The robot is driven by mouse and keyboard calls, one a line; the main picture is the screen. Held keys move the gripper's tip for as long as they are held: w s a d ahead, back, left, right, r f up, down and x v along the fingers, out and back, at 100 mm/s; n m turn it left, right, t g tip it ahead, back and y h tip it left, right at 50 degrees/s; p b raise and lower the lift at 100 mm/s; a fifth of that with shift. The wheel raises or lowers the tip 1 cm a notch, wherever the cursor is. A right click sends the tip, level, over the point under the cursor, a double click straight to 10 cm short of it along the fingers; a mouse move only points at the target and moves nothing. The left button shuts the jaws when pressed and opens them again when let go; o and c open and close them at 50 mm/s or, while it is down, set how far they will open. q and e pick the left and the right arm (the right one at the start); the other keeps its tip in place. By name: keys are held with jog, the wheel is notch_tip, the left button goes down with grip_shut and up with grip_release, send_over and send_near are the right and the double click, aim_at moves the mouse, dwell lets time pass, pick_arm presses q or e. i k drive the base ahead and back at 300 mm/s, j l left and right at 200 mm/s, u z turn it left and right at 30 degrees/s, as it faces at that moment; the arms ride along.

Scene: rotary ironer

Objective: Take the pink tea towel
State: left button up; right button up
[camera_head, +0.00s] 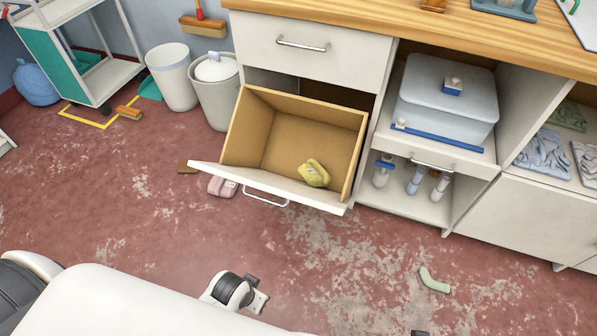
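A small pink folded cloth, which looks like the pink tea towel (222,187), lies on the red floor just left of the open drawer's front panel, partly hidden by it. A pale tag or patch shows on it. A yellow folded cloth (314,173) lies inside the open drawer (262,128), near its front right. My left arm's end, seemingly the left gripper (258,298), shows at the bottom middle, well below and apart from the pink cloth. Its fingers are too unclear to tell open from shut. My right gripper is not clearly in view.
The drawer juts out with its handle (266,195) facing me. Two bins (173,76) and a brush (129,112) stand or lie at the back left. A pale green curved piece (434,281) lies on the floor at right. The floor in the middle is mostly clear.

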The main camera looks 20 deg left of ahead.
aim_at(219, 185)
jog(key=u, duration=1.35)
